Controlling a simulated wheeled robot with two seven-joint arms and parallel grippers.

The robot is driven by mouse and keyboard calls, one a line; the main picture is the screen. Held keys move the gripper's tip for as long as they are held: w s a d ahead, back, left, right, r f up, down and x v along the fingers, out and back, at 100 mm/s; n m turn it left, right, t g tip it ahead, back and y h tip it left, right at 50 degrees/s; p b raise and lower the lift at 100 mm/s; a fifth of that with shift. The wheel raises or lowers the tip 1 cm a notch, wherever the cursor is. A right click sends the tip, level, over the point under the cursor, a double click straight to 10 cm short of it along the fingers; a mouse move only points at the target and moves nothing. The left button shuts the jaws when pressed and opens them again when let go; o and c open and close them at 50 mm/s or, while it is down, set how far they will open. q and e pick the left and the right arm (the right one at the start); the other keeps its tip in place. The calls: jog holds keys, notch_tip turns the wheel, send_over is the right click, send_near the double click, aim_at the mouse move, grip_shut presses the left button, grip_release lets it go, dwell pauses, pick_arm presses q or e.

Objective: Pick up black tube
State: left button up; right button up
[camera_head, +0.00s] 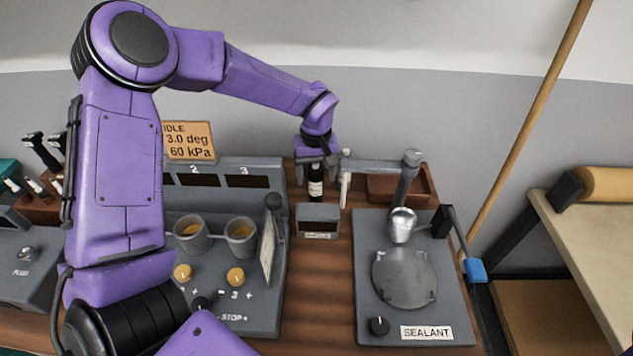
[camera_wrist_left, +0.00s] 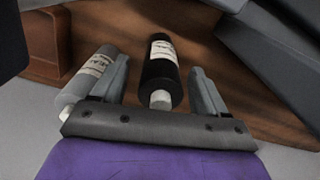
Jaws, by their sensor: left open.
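The black tube (camera_head: 315,188) has a pale label and stands upright at the back of the wooden bench, just under my left gripper (camera_head: 318,160). In the left wrist view the black tube (camera_wrist_left: 161,75) shows between the two spread fingers of my left gripper (camera_wrist_left: 160,66), with a visible gap to each finger. The gripper is open and holds nothing. A grey tube with a white label (camera_wrist_left: 88,80) is just outside one finger; it also shows in the head view (camera_head: 345,178). My right gripper is not in view.
A small grey box (camera_head: 318,222) stands just in front of the black tube. The sealant station (camera_head: 415,300) with its post and horizontal arm is at right. A brown tray (camera_head: 420,186) lies behind it. A grey console with cups (camera_head: 240,232) is at left.

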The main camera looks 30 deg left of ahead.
pick_arm(q)
jog(key=c, duration=1.3)
